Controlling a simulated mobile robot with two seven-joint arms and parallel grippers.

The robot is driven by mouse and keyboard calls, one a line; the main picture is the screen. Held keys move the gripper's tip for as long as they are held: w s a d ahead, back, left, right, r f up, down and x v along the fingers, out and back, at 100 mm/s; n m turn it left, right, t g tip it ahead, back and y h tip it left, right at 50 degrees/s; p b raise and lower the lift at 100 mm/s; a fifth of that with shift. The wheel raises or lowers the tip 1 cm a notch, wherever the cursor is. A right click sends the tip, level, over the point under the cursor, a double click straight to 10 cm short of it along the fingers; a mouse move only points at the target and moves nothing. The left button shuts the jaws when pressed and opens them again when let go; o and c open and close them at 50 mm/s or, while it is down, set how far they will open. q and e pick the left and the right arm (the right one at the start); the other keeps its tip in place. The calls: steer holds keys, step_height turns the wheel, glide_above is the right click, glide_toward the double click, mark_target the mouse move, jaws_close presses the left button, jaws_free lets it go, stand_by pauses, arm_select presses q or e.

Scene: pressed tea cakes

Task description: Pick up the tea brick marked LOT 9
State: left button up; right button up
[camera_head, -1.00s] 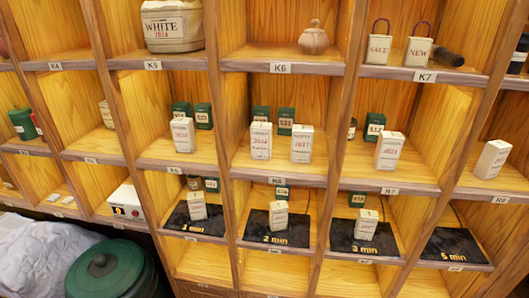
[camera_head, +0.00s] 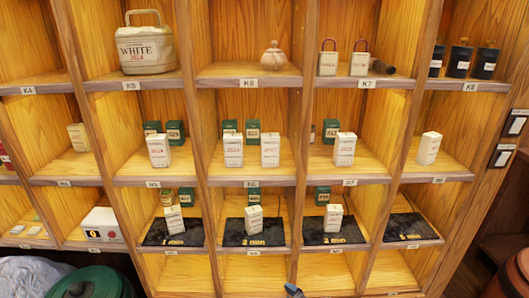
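Several upright white wrapped blocks with small print stand in the shelf compartments; I cannot read LOT 9 on any. In the middle row they include a block at left (camera_head: 158,150), a pair at centre (camera_head: 233,151) (camera_head: 270,150), one further right (camera_head: 345,149) and one at far right (camera_head: 429,148). In the lower row, smaller blocks stand on black mats at left (camera_head: 174,220), centre (camera_head: 254,219) and right (camera_head: 333,218). Neither gripper can be made out. A small dark blue-grey piece (camera_head: 293,291) shows at the bottom edge; I cannot tell what it is.
Green tins (camera_head: 176,132) stand behind several blocks. A green-lidded bin (camera_head: 90,283) stands on the floor at lower left.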

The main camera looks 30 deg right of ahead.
steer(key=w+r+n+t+y, duration=0.1)
steer(key=w+r+n+t, duration=0.1)
steer(key=w+r+n, duration=0.7)
steer(key=n+h, duration=1.1)
steer(key=n, duration=0.7)
glide_toward(271, 145)
steer(key=x, duration=0.3)
steer(key=shift+w+d+p, duration=0.15)
steer(key=shift+w+p, duration=0.05)
steer(key=shift+p, duration=0.15)
steer(key=x, duration=0.4)
steer(key=shift+w, duration=0.15)
steer(key=shift+w+d, duration=0.35)
steer(key=shift+w, duration=0.25)
steer(key=shift+x, duration=2.1)
